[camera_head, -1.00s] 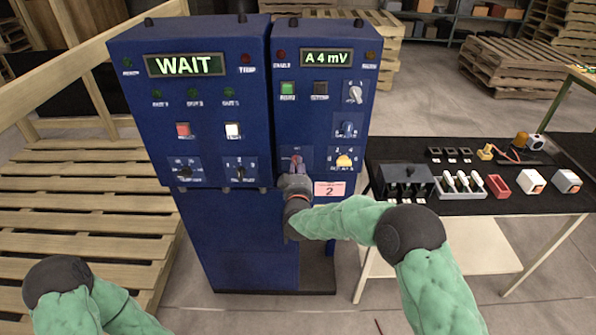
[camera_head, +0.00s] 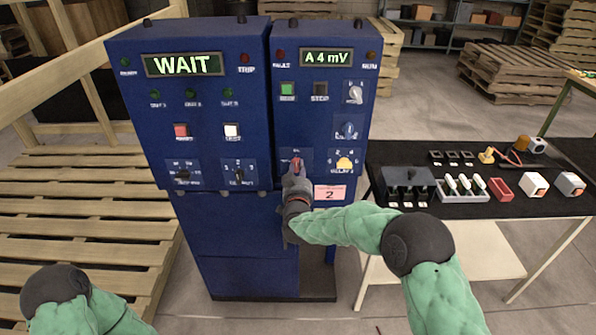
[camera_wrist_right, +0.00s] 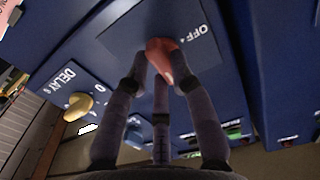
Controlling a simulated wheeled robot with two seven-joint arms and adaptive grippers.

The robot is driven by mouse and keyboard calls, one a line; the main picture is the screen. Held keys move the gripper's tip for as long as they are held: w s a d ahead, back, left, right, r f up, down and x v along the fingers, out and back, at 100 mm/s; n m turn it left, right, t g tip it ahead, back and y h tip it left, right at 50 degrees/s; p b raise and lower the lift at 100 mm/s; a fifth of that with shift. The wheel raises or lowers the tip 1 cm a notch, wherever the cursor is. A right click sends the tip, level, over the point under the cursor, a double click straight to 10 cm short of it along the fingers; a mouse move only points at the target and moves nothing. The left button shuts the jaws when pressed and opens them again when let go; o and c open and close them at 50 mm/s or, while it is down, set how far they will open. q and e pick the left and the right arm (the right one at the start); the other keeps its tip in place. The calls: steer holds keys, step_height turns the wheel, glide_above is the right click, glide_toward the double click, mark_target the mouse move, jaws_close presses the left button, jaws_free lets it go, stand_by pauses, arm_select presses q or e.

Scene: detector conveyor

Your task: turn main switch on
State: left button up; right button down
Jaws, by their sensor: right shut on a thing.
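The main switch (camera_wrist_right: 164,58) is a red knob on a dark plate with an "OFF" label, low on the right blue cabinet (camera_head: 326,110). In the head view the red knob (camera_head: 296,160) shows just above the gripper. My right gripper (camera_wrist_right: 160,68) is shut on the red knob, with its fingers around it; in the head view the same gripper (camera_head: 294,178) reaches up to the panel from below. The fingers hide part of the knob. My left arm shows at the bottom left of the head view, but its gripper is out of view.
A yellow delay knob (camera_head: 344,162) sits right beside the red knob. A pink label (camera_head: 330,192) is just below. The left cabinet display (camera_head: 184,65) reads WAIT. A black table (camera_head: 470,212) with several parts stands at the right.

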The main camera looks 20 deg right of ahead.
steer(key=shift+f, duration=0.1)
steer(key=c, duration=1.1)
jaws_free()
steer(key=shift+o, duration=0.2)
steer(key=shift+s, duration=0.15)
steer(key=v, duration=1.1)
steer(key=shift+s+a, duration=0.2)
steer(key=shift+s, duration=0.15)
